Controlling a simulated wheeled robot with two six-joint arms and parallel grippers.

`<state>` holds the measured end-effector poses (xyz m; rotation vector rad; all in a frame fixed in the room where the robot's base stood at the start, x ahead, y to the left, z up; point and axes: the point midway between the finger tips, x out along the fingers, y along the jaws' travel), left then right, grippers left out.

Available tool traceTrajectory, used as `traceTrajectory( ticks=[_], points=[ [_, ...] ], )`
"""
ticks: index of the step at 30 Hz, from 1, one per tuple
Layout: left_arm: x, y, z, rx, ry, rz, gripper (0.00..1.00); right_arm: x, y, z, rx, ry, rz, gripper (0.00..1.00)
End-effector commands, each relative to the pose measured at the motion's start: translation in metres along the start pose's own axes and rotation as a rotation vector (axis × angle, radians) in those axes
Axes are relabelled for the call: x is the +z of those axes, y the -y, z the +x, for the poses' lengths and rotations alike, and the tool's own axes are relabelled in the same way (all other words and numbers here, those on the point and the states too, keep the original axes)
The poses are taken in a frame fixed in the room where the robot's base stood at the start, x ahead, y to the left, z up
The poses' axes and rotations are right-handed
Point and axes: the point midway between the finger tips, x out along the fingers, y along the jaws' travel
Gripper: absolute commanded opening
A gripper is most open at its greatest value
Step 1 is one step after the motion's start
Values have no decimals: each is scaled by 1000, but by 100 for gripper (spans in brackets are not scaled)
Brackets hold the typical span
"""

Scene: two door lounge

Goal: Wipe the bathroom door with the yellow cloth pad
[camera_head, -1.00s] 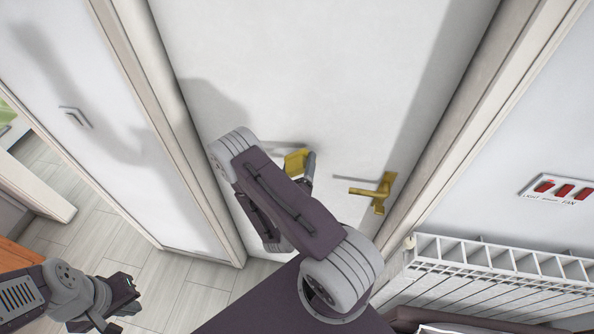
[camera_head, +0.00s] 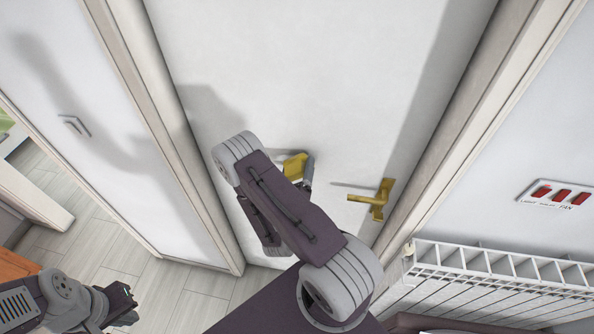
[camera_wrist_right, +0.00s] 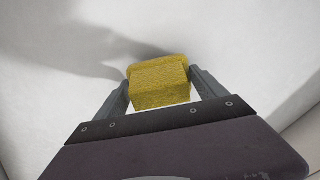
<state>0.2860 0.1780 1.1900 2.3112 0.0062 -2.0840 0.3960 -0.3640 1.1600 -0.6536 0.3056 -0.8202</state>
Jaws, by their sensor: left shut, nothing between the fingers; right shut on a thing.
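The bathroom door (camera_head: 330,75) is white with a brass lever handle (camera_head: 377,200) on its right side. The yellow cloth pad (camera_head: 294,166) is near the door's surface, left of the handle, partly hidden by my right arm. In the right wrist view the pad (camera_wrist_right: 160,82) sits between the two fingers of my right gripper (camera_wrist_right: 160,90), which is shut on it. The pale door surface fills the view behind it; I cannot tell whether the pad touches it. My left gripper (camera_head: 128,305) is shut and empty at the lower left, away from the door.
A white radiator (camera_head: 490,265) stands below red switches (camera_head: 562,195) on the right wall. Pale plank floor (camera_head: 185,295) is clear between.

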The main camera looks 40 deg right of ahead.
Motion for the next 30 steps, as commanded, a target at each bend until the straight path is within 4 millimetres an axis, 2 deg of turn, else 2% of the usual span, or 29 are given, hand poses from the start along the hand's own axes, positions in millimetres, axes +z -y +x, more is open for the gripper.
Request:
traceTrajectory(
  ticks=[20,25,30],
  points=[
    [0,0,-2,0,0,0,0,0,1,14,-1,1,0,49],
    [0,0,-2,0,0,0,0,0,0,11,-1,1,-1,49],
    [0,0,-2,0,0,0,0,10,-11,12,0,5,2,49]
  ],
)
